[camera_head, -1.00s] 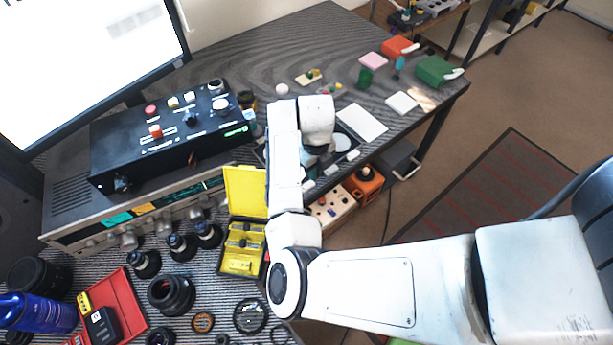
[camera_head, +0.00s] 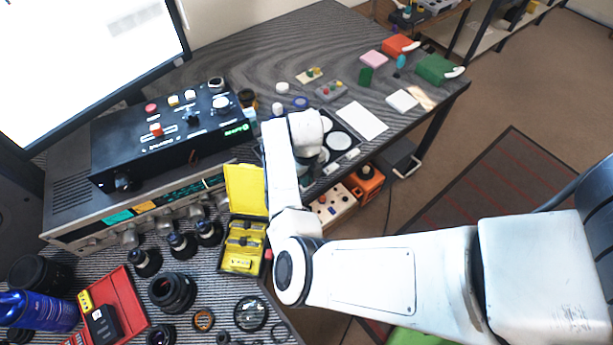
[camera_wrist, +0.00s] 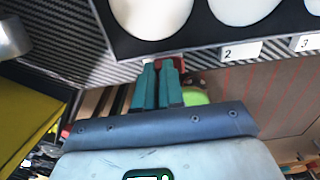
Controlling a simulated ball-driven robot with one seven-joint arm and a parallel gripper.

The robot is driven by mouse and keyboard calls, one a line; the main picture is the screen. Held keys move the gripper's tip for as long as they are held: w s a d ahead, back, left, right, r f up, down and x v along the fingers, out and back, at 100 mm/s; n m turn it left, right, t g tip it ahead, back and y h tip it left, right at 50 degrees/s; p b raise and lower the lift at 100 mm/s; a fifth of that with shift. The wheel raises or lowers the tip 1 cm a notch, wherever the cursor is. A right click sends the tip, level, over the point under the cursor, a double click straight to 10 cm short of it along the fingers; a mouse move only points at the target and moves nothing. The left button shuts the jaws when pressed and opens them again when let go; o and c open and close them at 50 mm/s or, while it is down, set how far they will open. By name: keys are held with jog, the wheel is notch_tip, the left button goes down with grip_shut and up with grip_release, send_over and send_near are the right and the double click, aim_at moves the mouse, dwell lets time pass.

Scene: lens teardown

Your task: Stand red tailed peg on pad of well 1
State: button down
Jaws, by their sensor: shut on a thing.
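In the wrist view, my gripper (camera_wrist: 162,88) has its teal fingers close together at the front edge of a dark tray (camera_wrist: 200,49). A small red bit (camera_wrist: 180,63) shows at the fingertips; it may be part of the red tailed peg, whose shape and tail I cannot make out. The leftmost visible pad is above the fingers; no label 1 is readable. In the head view, my arm hides the gripper and part of the tray (camera_head: 325,121).
A grey block with coloured pegs (camera_head: 331,92) and a small board with pegs (camera_head: 309,76) stand behind the tray. A white sheet (camera_head: 362,120) lies to its right. A black control box (camera_head: 170,138) and an open yellow case (camera_head: 245,190) are left of my arm.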

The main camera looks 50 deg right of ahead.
jog(key=c, duration=1.2)
grip_release()
jog(key=shift+c, duration=0.2)
notch_tip(320, 180, up, 11)
jog(key=s+d+r+n+t+h, duration=0.1)
jog(key=s+d+r+n+h, duration=0.15)
jog(key=n, duration=0.65)
jog(key=s+d+r+n+h, duration=0.15)
jog(key=s+d+n, duration=0.25)
jog(key=n, duration=0.4)
jog(key=s+a+f+n+y, duration=0.2)
jog(key=s+a+n, duration=0.4)
jog(key=a+n, duration=0.4)
jog(key=s+a+f+n+y, duration=0.1)
jog(key=s+a+f+n, duration=0.4)
jog(key=s+a+n, duration=0.2)
jog(key=a+n, duration=0.2)
jog(key=n, duration=0.2)
jog(key=shift+s+a+n+y+b, duration=0.3)
jog(key=shift+a+y, duration=0.1)
jog(key=shift+f, duration=0.1)
